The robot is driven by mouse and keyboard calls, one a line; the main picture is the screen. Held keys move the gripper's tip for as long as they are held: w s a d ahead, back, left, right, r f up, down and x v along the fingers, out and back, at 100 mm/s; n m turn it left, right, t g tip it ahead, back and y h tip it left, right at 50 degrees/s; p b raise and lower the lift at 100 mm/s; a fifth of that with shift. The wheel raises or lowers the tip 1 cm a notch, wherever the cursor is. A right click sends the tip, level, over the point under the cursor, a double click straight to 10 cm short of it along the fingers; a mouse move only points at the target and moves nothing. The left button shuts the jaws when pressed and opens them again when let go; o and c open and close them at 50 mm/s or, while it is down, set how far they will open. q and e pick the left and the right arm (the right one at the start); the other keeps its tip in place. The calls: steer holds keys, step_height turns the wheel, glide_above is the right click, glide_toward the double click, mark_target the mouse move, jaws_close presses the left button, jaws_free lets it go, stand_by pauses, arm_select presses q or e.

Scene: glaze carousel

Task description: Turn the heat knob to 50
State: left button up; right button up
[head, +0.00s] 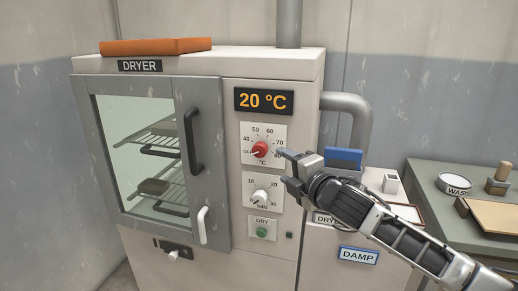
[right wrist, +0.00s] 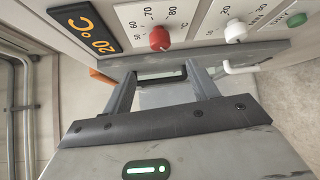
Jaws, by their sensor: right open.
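The heat knob (head: 260,149) is the red knob on the dryer's front panel, on a white dial plate marked from OFF up to 80 °C. Its pale pointer mark faces left, towards OFF. The display (head: 263,100) above reads 20 °C. My right gripper (head: 288,167) is open and empty, just right of the heat knob and in front of the panel. In the right wrist view, the red knob (right wrist: 159,39) shows beyond the open fingertips (right wrist: 162,74), apart from them. My left gripper is not in view.
A white minute knob (head: 260,196) and a green DRY button (head: 262,231) sit below. The closed dryer door (head: 204,150) has a dark handle.

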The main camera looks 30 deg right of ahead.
mark_target(260, 152)
steer(key=w, duration=0.4)
steer(key=w+f+p, duration=0.1)
steer(key=w, duration=0.4)
steer(key=w+d+p, duration=0.1)
steer(key=w, duration=0.3)
steer(key=shift+w+f, duration=0.15)
steer(key=shift+w, duration=0.1)
steer(key=c, duration=1)
